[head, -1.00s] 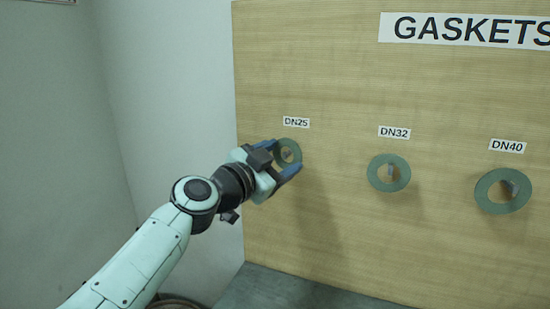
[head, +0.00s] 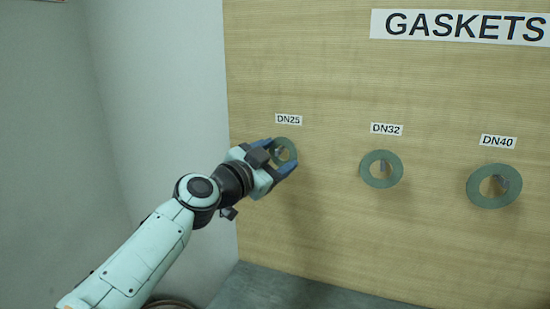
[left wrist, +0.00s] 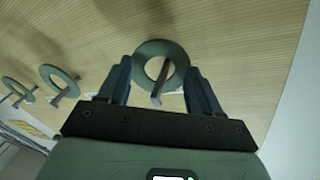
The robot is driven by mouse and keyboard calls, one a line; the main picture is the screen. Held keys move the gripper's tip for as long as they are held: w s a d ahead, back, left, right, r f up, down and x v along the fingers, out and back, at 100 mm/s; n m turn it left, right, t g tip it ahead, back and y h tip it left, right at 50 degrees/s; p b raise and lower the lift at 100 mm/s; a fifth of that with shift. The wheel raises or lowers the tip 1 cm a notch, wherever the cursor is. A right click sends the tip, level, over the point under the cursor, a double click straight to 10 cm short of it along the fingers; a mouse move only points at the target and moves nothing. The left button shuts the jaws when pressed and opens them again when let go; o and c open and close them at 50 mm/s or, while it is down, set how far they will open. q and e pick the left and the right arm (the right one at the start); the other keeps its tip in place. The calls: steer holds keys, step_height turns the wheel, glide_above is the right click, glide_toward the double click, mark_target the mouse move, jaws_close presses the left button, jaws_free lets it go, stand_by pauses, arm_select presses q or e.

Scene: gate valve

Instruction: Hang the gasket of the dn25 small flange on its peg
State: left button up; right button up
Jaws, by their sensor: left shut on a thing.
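The DN25 gasket (head: 293,146) is a green flat ring just below the DN25 label (head: 288,119). My left gripper (head: 283,155) is shut on it, with one blue finger at each side of the ring. In the left wrist view the gasket (left wrist: 160,46) sits between the fingertips of my left gripper (left wrist: 159,66). The DN25 peg (left wrist: 159,84) shows in the ring's hole and crosses in front of its lower edge, so the ring appears to be around the peg. How close the ring is to the board is hard to tell. My right gripper is not in view.
The wooden board (head: 330,230) carries a GASKETS sign (head: 465,26). To the right, a DN32 gasket (head: 367,168) and a larger DN40 gasket (head: 477,187) hang on their own pegs. A grey surface (head: 280,288) lies below the board. A pale wall is at left.

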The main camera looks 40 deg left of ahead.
arm_select(q)
steer(key=o, duration=1.1)
steer(key=s+b, duration=0.3)
steer(key=s, duration=1)
steer(key=shift+s+d+b, duration=0.2)
steer(key=shift+d+b, duration=0.1)
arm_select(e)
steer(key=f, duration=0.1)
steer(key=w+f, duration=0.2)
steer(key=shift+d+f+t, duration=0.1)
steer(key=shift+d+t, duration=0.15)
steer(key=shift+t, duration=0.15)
